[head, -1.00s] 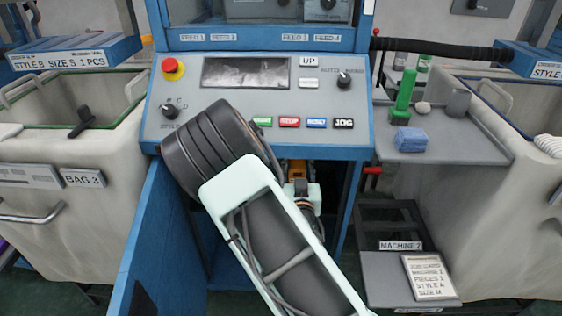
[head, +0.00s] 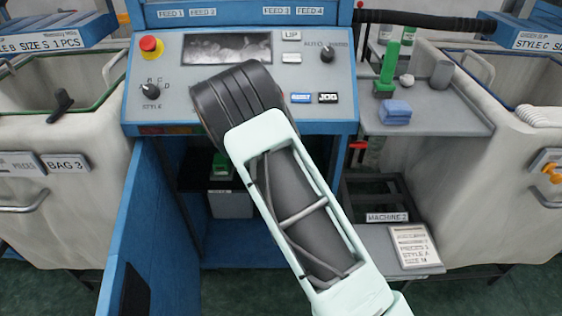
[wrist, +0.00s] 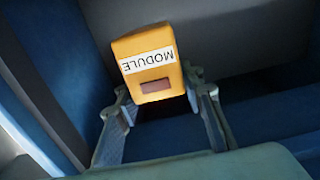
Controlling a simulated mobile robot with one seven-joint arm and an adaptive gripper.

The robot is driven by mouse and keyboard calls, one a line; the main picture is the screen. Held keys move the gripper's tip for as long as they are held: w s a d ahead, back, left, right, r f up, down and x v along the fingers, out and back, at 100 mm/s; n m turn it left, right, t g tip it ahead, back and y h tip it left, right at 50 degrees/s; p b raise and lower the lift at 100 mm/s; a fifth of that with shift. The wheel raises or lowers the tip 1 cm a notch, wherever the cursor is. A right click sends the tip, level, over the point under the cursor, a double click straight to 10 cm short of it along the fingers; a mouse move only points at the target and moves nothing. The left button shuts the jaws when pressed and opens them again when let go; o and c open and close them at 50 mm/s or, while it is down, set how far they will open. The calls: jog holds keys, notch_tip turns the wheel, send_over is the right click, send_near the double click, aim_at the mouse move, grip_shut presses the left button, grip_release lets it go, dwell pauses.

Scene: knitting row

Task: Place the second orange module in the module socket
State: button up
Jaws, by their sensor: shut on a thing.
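The orange module (wrist: 150,45), with a white MODULE label upside down and a dark reddish rectangle, is in the wrist view. My gripper (wrist: 160,97) is shut on it, with one finger on either side of its lower end. In the head view my arm hides the gripper and the module. The open blue cabinet (head: 190,225) below the control panel shows a grey box (head: 230,205) and a green item (head: 220,165) inside. I cannot make out the module socket for certain in either view.
The control panel (head: 170,110) sits above the cabinet opening. The open blue door (head: 165,215) bounds it at left. Pale bins stand on both sides.

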jog(key=w+f, duration=0.2)
jog(key=w+f+b, duration=0.1)
jog(key=w+f, duration=0.1)
jog(key=w+a+f+b, duration=0.1)
jog(key=w+f, duration=0.1)
jog(key=shift+w+f, duration=0.3)
jog(key=shift+f, duration=0.1)
jog(key=shift+w+f+b, duration=0.1)
jog(key=shift+f+b, duration=0.5)
jog(key=shift+f, duration=0.9)
jog(key=shift+f, duration=0.2)
jog(key=o, duration=1.2)
jog(key=shift+o, duration=0.2)
jog(key=shift+r, duration=0.1)
jog(key=shift+r, duration=0.2)
jog(key=s+p, duration=0.1)
jog(key=s, duration=1.1)
jog(key=shift+a+p, duration=0.2)
jog(key=shift+p, duration=0.15)
